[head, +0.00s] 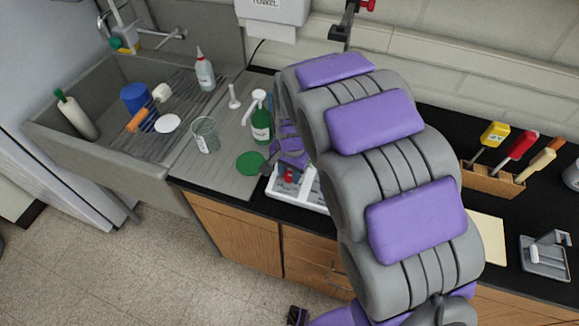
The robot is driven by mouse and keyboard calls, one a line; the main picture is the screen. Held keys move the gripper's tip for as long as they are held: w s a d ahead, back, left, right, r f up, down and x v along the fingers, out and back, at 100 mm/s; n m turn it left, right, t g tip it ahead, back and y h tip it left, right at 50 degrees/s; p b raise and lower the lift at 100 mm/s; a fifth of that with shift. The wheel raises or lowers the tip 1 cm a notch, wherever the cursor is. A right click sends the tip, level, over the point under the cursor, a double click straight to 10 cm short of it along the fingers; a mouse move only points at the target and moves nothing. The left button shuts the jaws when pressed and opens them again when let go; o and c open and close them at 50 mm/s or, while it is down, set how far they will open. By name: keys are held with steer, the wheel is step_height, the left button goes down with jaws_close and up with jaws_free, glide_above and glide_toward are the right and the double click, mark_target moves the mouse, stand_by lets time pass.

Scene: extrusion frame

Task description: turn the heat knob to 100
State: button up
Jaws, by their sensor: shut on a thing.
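A white appliance (312,193) sits at the front edge of the black counter, in the middle of the head view. A small red part, which looks like the heat knob (288,175), shows at its left end. My gripper (274,166) is down at this end, shut on what appears to be the knob. My grey and purple arm hides most of the gripper and much of the appliance. The knob's markings and setting cannot be read.
A green disc (251,163), a green bottle (261,122) and a glass beaker (205,135) stand close on the left, by the sink (95,150). A wooden tool holder (492,180) is on the right. A pale pad (487,238) lies in front of it.

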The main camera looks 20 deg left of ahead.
steer(key=m+p, duration=0.2)
steer(key=m+y+p, duration=0.1)
steer(key=m, duration=0.2)
steer(key=shift+s+d+r+m+p, duration=0.1)
steer(key=shift+d+r+m+p, duration=0.05)
steer(key=shift+m+p, duration=0.2)
steer(key=m+t+p, duration=0.1)
steer(key=m+p, duration=0.3)
steer(key=shift+s+m+y, duration=0.1)
steer(key=shift+m+y, duration=0.2)
steer(key=shift+m, duration=0.05)
steer(key=shift+f, duration=0.2)
steer(key=o, duration=0.7)
steer(key=shift+c, duration=0.2)
steer(key=o, duration=0.4)
